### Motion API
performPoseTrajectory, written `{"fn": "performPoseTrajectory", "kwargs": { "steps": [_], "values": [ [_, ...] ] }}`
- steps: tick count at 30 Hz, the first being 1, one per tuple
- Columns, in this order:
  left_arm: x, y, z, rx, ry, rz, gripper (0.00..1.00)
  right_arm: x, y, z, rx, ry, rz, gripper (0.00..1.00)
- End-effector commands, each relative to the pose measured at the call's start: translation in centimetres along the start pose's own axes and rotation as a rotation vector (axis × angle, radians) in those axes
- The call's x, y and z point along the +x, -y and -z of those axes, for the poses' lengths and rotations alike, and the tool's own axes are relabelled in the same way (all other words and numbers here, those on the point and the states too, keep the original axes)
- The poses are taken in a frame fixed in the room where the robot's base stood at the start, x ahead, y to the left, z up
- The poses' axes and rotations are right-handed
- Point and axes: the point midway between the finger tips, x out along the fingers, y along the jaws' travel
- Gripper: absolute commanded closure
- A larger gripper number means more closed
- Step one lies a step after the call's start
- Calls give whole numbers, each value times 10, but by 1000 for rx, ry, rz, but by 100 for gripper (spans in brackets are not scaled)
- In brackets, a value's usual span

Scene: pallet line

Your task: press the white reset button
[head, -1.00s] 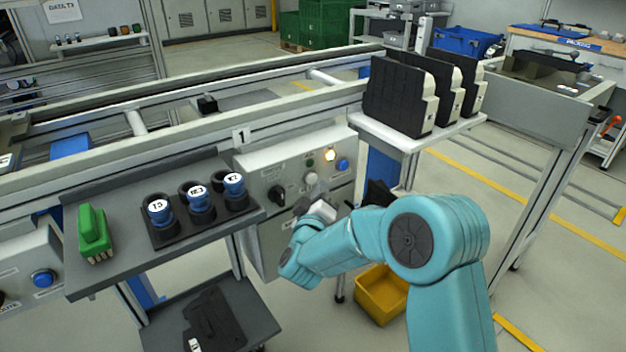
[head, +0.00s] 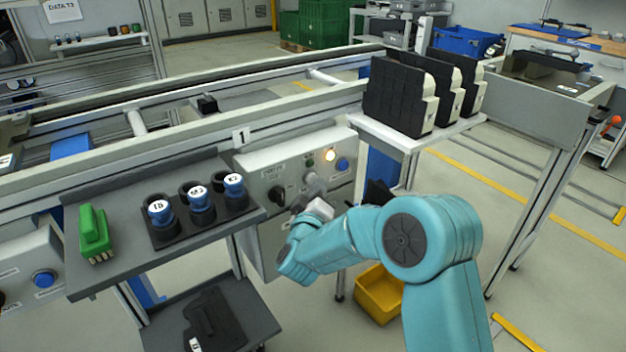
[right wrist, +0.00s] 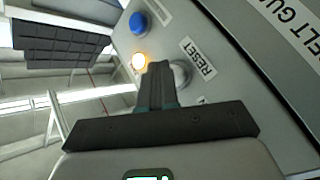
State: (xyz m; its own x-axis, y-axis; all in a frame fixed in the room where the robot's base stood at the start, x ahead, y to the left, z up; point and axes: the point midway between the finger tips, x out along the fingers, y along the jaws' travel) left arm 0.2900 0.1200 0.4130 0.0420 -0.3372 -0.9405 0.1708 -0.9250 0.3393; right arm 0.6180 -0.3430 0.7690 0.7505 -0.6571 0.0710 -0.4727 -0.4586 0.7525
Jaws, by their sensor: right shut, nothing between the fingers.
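The control box (head: 290,155) under the number 1 sign carries the white reset button, which is largely covered by my right gripper in the head view. In the right wrist view the pale round button (right wrist: 184,74) sits beside the RESET label (right wrist: 198,57), partly hidden behind the fingers. My right gripper (head: 310,188) is shut and empty, its fingertips at the button. In the right wrist view the closed fingers (right wrist: 159,72) overlap the button's left side. I cannot tell whether they touch it. My left gripper is not in view.
A lit amber lamp (head: 330,155) and a blue button (head: 343,164) sit close to the right on the box, a black knob (head: 277,196) to the left. A shelf (head: 120,200) with blue-capped parts is at left. A yellow bin (head: 380,294) stands below.

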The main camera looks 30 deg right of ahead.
Motion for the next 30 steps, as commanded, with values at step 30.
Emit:
{"fn": "performPoseTrajectory", "kwargs": {
  "steps": [30],
  "values": [
    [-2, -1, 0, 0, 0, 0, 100, 6, 4, 4, 0, -1, 1, 100]
  ]
}}
